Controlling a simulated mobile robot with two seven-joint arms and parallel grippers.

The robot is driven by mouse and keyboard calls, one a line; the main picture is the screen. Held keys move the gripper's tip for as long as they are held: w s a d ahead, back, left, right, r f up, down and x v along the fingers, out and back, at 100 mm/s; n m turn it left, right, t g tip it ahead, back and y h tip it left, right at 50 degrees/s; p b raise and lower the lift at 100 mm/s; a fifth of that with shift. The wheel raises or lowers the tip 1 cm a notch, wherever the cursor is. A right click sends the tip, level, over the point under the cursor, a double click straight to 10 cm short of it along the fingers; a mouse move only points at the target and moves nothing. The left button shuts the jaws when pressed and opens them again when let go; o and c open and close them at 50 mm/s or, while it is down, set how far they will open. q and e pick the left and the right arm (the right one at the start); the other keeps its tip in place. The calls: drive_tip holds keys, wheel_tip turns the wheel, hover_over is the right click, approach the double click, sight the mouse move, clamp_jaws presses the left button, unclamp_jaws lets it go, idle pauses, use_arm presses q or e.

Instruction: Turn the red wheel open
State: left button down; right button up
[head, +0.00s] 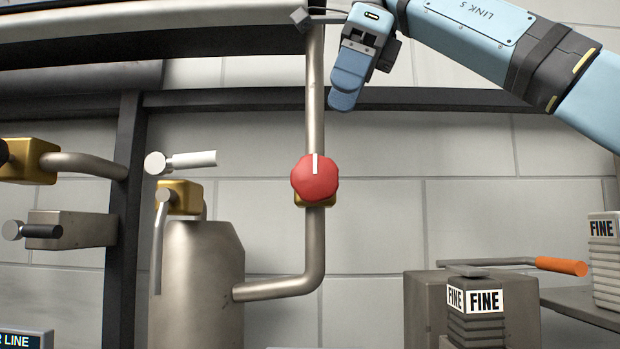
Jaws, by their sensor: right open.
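The red wheel (315,180) sits on the vertical metal pipe in the middle of the head view. It is a faceted red knob with a white mark that points straight up from its centre. A brass valve body shows behind its lower edge. My right gripper (345,92) is above and a little right of the wheel, apart from it, with its blue fingers pointing down. It is open and nothing shows in it. The fingers overlap in this view, so the gap between them is hidden. My left gripper is not in view.
The pipe (314,240) bends left into a grey tank (197,285). A white-handled valve (187,162) stands left of the wheel. An orange-handled lever (560,266) and boxes marked FINE (477,302) are at lower right. A dark rail (440,99) crosses behind my gripper. Space right of the wheel looks clear.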

sight(317, 156)
drive_tip(key=x, duration=1.1)
drive_tip(key=shift+w+f, duration=0.1)
drive_tip(key=shift+f, duration=0.05)
drive_tip(key=shift+a+f, duration=0.3)
drive_tip(key=shift+f, duration=0.1)
drive_tip(key=shift+w+f, duration=0.15)
drive_tip(key=c, duration=0.9)
